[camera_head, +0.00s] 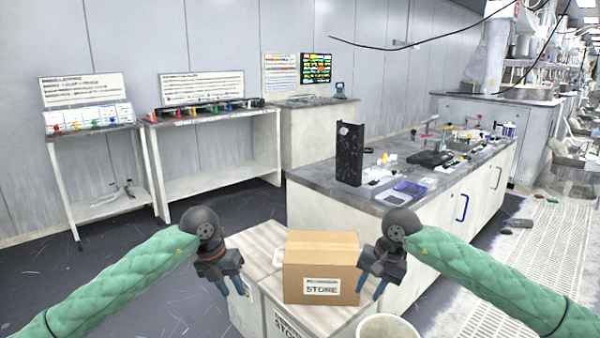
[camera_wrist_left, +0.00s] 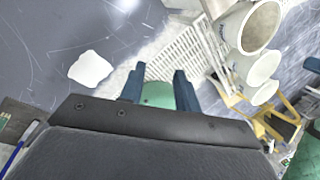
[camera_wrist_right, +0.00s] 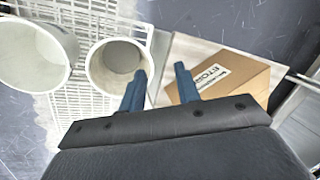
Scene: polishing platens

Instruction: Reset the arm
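My left gripper (camera_head: 233,287) hangs in the head view, just left of the cardboard box. Its two blue fingers are apart with nothing between them, as the left wrist view (camera_wrist_left: 158,88) also shows. My right gripper (camera_head: 371,288) hangs at the box's right side in the head view, overlapping its edge in the picture. Its fingers are apart and empty in the right wrist view (camera_wrist_right: 160,85). Both arms, in green quilted sleeves, reach in from the lower corners and point downward at the ends.
The cardboard box (camera_head: 321,270) marked STORE sits on a pale cabinet (camera_head: 262,240). A white bucket (camera_head: 388,328) stands at the front, right of it. A lab bench (camera_head: 400,207) with tools lies behind. Shelved tables (camera_head: 215,181) line the left wall; dark floor between is clear.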

